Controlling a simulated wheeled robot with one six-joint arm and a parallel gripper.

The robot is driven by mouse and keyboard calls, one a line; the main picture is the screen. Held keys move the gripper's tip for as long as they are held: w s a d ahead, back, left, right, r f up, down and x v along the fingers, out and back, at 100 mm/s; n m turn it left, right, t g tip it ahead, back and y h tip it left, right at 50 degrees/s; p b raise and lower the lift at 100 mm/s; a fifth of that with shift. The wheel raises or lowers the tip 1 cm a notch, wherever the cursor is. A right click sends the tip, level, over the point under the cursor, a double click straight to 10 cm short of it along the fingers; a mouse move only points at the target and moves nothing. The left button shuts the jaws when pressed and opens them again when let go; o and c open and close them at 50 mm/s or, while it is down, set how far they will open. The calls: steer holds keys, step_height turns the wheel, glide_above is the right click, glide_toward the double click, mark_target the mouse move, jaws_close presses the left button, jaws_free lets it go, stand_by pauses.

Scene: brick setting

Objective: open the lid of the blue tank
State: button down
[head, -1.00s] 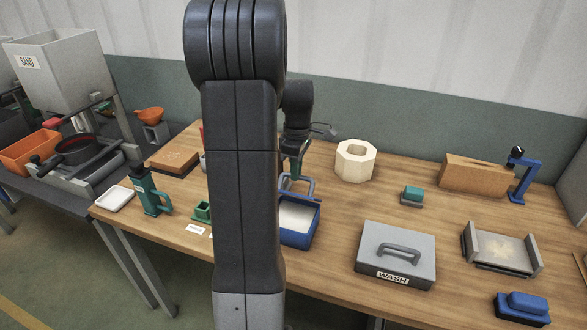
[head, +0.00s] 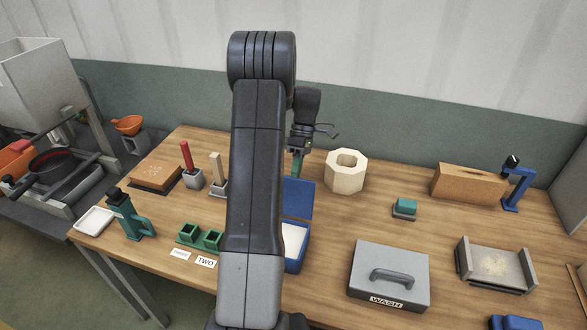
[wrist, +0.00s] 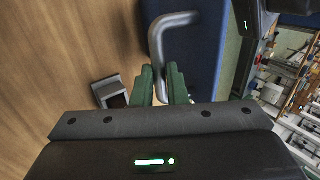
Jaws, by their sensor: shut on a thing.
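The blue tank (head: 292,262) stands on the table, partly behind my arm, with white contents showing inside. Its blue lid (head: 299,198) stands raised, roughly upright, at the tank's far edge. In the wrist view the lid (wrist: 200,55) fills the upper middle, with its grey bar handle (wrist: 157,45) running down between my green fingers. My gripper (wrist: 160,88) is shut on this handle. In the head view my gripper (head: 296,168) is just behind the lid's upper part, and the handle is hidden there.
A grey WASH box (head: 388,275) stands right of the tank. A cream octagonal block (head: 346,172) stands behind and to the right.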

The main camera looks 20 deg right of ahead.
steer(key=shift+w+d+f+g+y, duration=0.1)
steer(key=shift+w+f+g+y, duration=0.1)
steer(key=shift+f+g, duration=0.15)
steer(key=shift+w+d+f+g+y, duration=0.1)
steer(key=shift+f+g+y, duration=0.15)
steer(key=shift+f, duration=0.15)
steer(key=c, duration=1.5)
jaws_free()
steer(key=shift+w+d, duration=0.1)
steer(key=shift+o, duration=0.2)
steer(key=shift+r, duration=0.15)
step_height(320, 180, up, 10)
steer(key=shift+f, duration=0.2)
